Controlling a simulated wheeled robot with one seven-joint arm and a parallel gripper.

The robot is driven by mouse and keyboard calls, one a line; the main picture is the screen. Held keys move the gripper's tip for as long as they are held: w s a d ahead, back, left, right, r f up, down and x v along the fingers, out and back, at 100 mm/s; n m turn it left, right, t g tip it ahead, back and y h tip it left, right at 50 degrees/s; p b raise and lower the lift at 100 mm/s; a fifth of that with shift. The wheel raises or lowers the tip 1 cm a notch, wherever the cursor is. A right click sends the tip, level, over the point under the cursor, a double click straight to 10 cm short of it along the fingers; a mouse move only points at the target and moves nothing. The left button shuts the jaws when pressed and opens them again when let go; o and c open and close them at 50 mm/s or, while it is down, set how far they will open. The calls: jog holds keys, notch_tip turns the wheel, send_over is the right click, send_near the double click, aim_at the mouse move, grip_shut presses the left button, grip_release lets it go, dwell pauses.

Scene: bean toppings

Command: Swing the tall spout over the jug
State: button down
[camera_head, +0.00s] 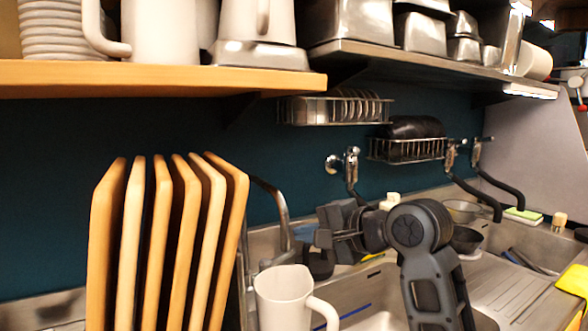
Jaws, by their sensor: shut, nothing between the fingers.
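The tall spout (281,213) is a curved grey metal pipe behind the sink's left end. Its upper end runs left behind the wooden boards, so I cannot see all of it. The jug (283,297) is off-white with a handle on its right and stands upright at the sink, in front of the spout; its base is cut off by the picture's edge. My gripper (319,238) is shut and empty, pointing left, a little right of the spout and above and behind the jug. It appears apart from both, though the depth is hard to judge.
Several upright wooden boards (166,240) fill the left front. A wooden shelf (160,78) and a metal shelf (420,62) hang above. Wire racks (335,112) and wall taps with dark spouts (478,193) line the wall. Bowls (465,240) stand right of my arm.

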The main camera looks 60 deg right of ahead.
jog(key=p+v, duration=0.1)
jog(key=p, duration=0.1)
jog(key=p+v, duration=0.2)
jog(key=shift+d, duration=0.25)
jog(key=shift+f, duration=0.1)
dwell(0.4)
